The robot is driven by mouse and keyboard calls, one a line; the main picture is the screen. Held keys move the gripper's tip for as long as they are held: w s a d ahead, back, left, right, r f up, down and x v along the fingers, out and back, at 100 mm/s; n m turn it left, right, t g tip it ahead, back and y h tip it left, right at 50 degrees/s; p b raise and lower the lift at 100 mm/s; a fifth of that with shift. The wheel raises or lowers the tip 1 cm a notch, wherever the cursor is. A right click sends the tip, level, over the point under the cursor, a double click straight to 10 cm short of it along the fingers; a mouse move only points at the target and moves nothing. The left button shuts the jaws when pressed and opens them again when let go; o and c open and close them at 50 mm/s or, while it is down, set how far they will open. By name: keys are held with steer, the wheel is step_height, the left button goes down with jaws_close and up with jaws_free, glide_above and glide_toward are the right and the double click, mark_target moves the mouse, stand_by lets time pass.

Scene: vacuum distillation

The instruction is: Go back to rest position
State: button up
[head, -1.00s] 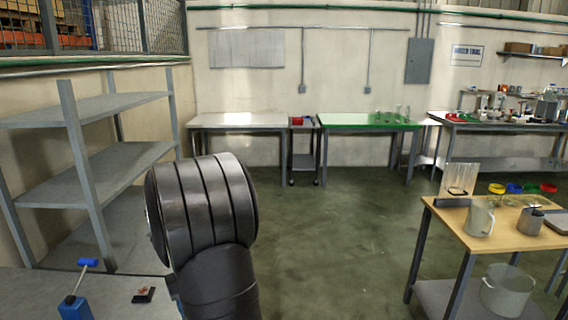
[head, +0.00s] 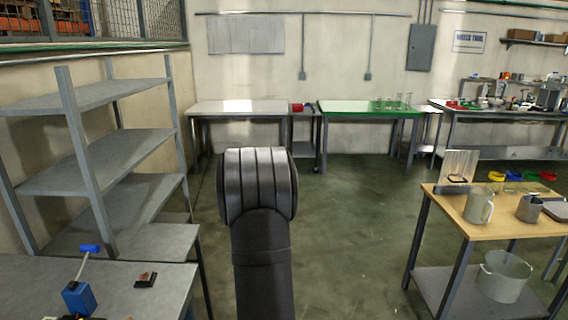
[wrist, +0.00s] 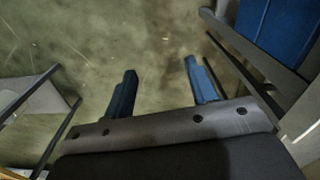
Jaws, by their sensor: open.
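My gripper (wrist: 158,82) shows in the wrist view with its two blue-tipped fingers spread apart. It is open, with nothing between the fingers and bare floor beyond them. In the head view only a dark part of my arm shows, upright in the lower middle; the gripper itself is not seen there.
A grey bench (head: 30,275) with a blue device (head: 78,296) and a small dark object (head: 146,280) is at lower left. Grey shelving (head: 90,160) stands behind it. A wooden-topped table (head: 455,205) with a pitcher (head: 478,206) is at right. The middle floor (head: 350,230) is clear.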

steer(key=d+f+m, duration=0.2)
steer(key=d+f, duration=0.3)
steer(key=d, duration=0.2)
steer(key=shift+w+a+r, duration=0.2)
steer(key=shift+a+r, duration=0.15)
steer(key=shift+a, duration=0.25)
steer(key=shift+w+a+r, duration=0.25)
steer(key=shift+a+r, duration=0.05)
steer(key=shift+a, duration=0.3)
steer(key=shift+w+a+r, duration=0.2)
steer(key=shift+a+r, duration=0.15)
steer(key=shift+a, duration=0.25)
